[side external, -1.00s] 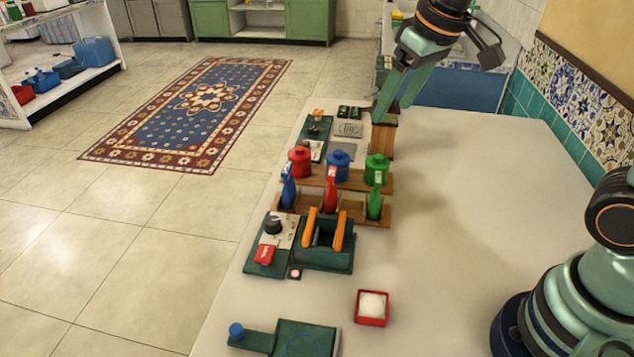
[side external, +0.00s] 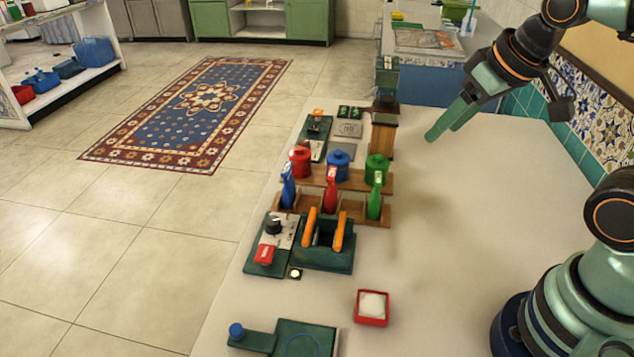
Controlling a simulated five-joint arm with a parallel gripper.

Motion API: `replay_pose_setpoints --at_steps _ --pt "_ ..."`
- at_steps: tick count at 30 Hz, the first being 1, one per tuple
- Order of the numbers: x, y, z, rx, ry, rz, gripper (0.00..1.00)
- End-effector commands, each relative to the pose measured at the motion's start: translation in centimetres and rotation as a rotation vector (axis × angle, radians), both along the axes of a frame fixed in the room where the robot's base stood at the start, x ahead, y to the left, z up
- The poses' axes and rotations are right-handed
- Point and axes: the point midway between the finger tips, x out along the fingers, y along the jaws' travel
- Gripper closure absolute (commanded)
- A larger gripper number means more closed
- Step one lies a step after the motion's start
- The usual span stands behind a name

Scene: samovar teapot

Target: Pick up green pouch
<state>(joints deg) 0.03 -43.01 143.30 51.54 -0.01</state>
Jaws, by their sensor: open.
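A slim green item (side external: 375,199) with a white label at its top stands upright in the right slot of a wooden rack (side external: 350,212); I take it to be the green pouch. A similar red one (side external: 330,192) and a blue one (side external: 288,187) stand left of it. My gripper (side external: 443,132) is open and empty, with its two green fingers pointing down and left. It is above the table, up and to the right of the green item and apart from it.
A red dish (side external: 372,308) of white stuff is in front. The table's right side is clear.

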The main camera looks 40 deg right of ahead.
Motion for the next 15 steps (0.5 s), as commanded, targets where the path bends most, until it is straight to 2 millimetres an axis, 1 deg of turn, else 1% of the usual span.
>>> replay_pose_setpoints --at_steps 10,15 --pt "0.1 0.0 0.0 0.001 0.002 -0.003 0.55" --pt "1.1 0.1 0.0 0.034 0.052 -0.064 0.55"
